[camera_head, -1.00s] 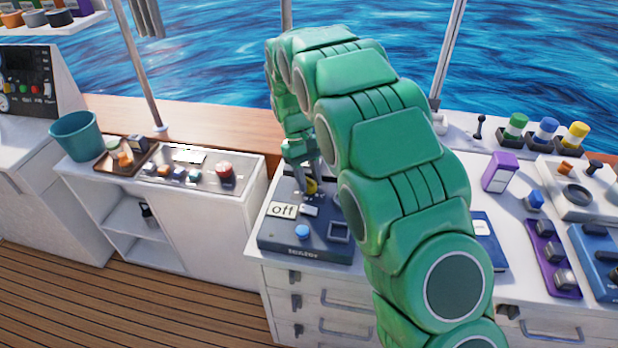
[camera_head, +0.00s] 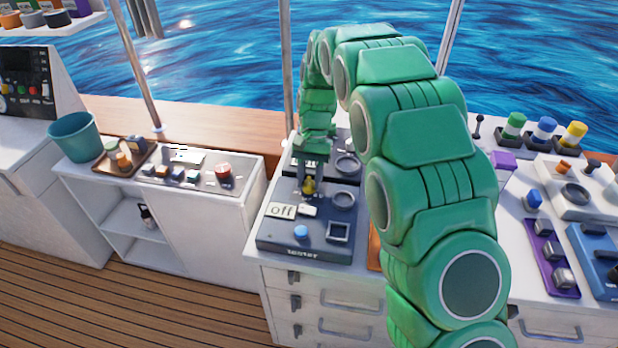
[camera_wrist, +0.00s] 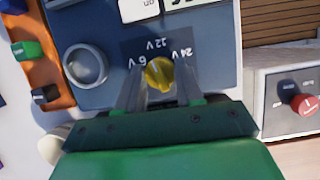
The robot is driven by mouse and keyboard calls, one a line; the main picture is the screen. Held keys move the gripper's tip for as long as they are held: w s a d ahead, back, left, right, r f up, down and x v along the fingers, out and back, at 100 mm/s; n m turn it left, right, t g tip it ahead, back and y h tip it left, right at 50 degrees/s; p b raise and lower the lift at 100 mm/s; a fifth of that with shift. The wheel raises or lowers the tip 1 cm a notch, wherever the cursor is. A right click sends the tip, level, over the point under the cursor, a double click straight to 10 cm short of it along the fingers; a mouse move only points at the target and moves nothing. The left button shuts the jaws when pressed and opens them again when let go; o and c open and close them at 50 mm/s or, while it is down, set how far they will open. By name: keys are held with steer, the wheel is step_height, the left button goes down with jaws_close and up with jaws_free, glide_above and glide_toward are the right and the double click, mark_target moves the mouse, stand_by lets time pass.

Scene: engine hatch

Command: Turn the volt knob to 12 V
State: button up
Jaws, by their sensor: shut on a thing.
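The blue tester (camera_head: 275,235) stands on the white counter, and its small plate (camera_head: 283,211) reads "off". The yellow volt knob (camera_head: 309,186) sits on its panel; it also shows in the wrist view (camera_wrist: 159,73). Around it, the wrist view shows the labels 6 V, 12 V and 24 V, with 12 V in the middle. My gripper (camera_head: 309,188) reaches down from above and is shut on the knob, one finger on each side in the wrist view (camera_wrist: 159,82). I cannot tell exactly which mark the knob's pointer faces.
The tester also carries a blue button (camera_head: 301,232), a white switch (camera_head: 308,211) and round sockets (camera_head: 343,200). My arm covers the counter just right of it. A purple panel (camera_head: 540,238) stands farther right. A red knob (camera_wrist: 304,104) shows in the wrist view.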

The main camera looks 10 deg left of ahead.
steer(key=shift+d+m+y, duration=0.1)
steer(key=shift+m+y, duration=0.4)
steer(key=shift+m, duration=0.7)
steer(key=o, duration=1)
steer(key=v, duration=0.7)
steer(key=shift+w+r, duration=0.1)
steer(key=shift+r, duration=0.3)
